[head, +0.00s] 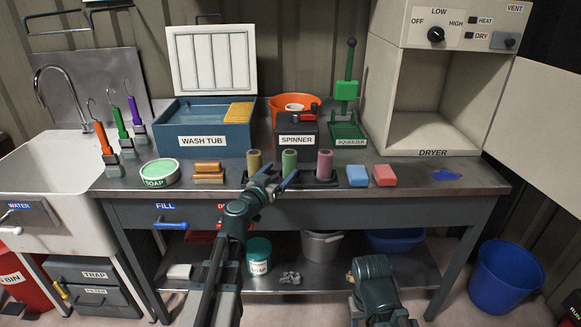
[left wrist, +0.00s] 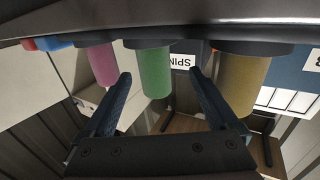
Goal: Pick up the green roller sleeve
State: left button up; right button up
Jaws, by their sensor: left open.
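The green roller sleeve (head: 289,161) stands upright in a dark holder on the bench, between a yellow-brown sleeve (head: 254,162) and a pink sleeve (head: 324,164). My left gripper (head: 275,183) is open and empty, just in front of the sleeves. In the left wrist view, which is upside down, the green sleeve (left wrist: 155,72) shows between the two open fingers (left wrist: 160,85), with the pink sleeve (left wrist: 102,64) and the yellow-brown sleeve (left wrist: 243,85) outside them. I cannot tell whether the fingers reach around the green sleeve. My right gripper is not seen.
Orange sponges (head: 208,178) and the soap dish (head: 159,174) lie left of the sleeves, blue (head: 357,175) and red (head: 384,175) blocks right. The spinner (head: 296,138) and wash tub (head: 203,125) stand behind. The bench is clear near the blue patch (head: 446,175).

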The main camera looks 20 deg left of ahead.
aim_at(294, 159)
pick_arm(q)
jog(key=w, duration=0.3)
jog(key=shift+d, duration=0.25)
jog(key=shift+w+d, duration=0.3)
jog(key=shift+w, duration=0.55)
jog(key=shift+w+d, duration=0.3)
jog(key=shift+w, duration=0.55)
jog(key=shift+w+d, duration=0.3)
jog(key=shift+w, duration=0.55)
jog(key=shift+s, duration=0.1)
jog(key=c, duration=1.4)
jog(key=shift+c, duration=0.2)
